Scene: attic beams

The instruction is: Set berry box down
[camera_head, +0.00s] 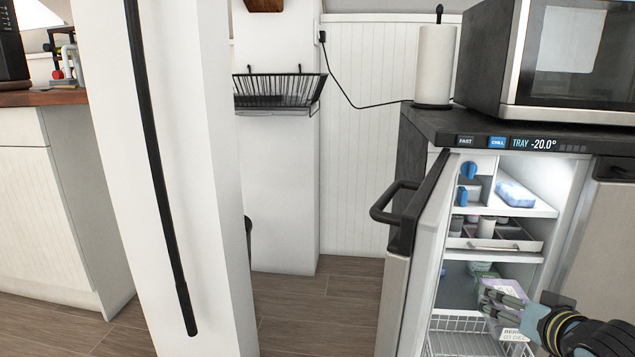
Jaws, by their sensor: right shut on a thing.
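My right gripper (500,302) reaches in from the lower right, into the opening of the small freezer (487,260). It is shut on the berry box (512,287), a pale purple pack with a white label partly reading "BERR" and "03 DEC". My grey fingers cover much of the box. The box is in front of the lower part of the freezer, near the white wire basket (460,325); I cannot tell whether it touches anything there. My left gripper is not in view.
The freezer door (410,262) stands open on the left. A drawer (495,244) with small items and a shelf with a blue pack (515,193) are above. A greenish item (482,268) sits behind the box. A white post (165,180) stands at left.

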